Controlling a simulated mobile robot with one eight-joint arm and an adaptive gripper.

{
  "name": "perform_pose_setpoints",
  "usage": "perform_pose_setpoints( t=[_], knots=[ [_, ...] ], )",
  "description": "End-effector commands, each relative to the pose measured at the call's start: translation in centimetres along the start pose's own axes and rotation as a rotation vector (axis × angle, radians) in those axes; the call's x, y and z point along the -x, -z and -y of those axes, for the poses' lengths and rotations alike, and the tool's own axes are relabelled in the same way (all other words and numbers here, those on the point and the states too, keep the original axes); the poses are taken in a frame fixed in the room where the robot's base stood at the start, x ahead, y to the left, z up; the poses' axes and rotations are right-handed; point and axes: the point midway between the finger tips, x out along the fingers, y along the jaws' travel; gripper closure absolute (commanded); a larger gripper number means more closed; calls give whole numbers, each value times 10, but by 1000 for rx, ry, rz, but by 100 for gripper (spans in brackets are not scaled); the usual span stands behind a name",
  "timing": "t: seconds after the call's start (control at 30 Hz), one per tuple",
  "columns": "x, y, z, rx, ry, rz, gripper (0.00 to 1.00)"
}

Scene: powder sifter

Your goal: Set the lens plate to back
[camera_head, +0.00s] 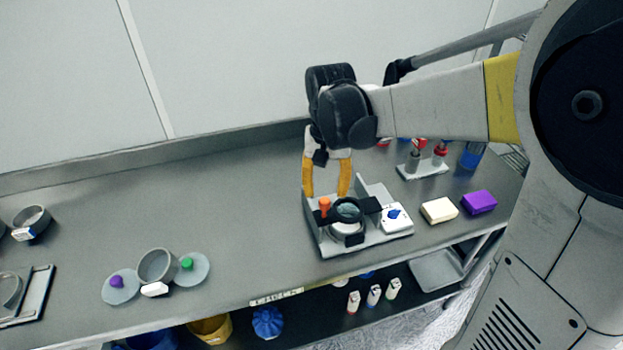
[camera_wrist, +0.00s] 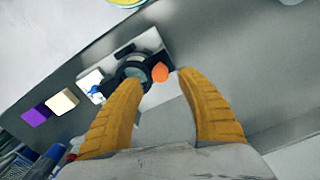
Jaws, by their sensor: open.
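The lens plate (camera_head: 348,210) is a black piece with a round lens, sitting over a pale round base on a grey stand (camera_head: 322,240). An orange knob (camera_head: 325,204) stands at its left end. My gripper (camera_head: 326,195) is open, its two yellow fingers pointing down around or just above the knob; I cannot tell whether they touch it. In the wrist view the knob (camera_wrist: 160,72) shows between and beyond the fingertips (camera_wrist: 160,82), with the lens plate (camera_wrist: 134,68) beside it. Part of the stand is hidden behind the fingers.
A white block with a blue mark (camera_head: 396,217) sits on the stand's right side. Cream (camera_head: 439,210) and purple (camera_head: 479,202) blocks lie further right. A holder with red-topped items (camera_head: 423,169) is behind. A grey cup (camera_head: 157,266) and discs are left. The bench between is clear.

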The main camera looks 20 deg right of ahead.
Motion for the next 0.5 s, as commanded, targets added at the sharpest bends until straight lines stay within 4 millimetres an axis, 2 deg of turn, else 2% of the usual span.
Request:
perform_pose_setpoints(
  t=[0.03, 0.2, 0.5],
  knots=[
    [-13, 0, 0, 0, 0, 0, 54],
    [-37, 0, 0, 0, 0, -1, 54],
    [-47, 0, 0, 1, 0, -1, 54]
  ],
)
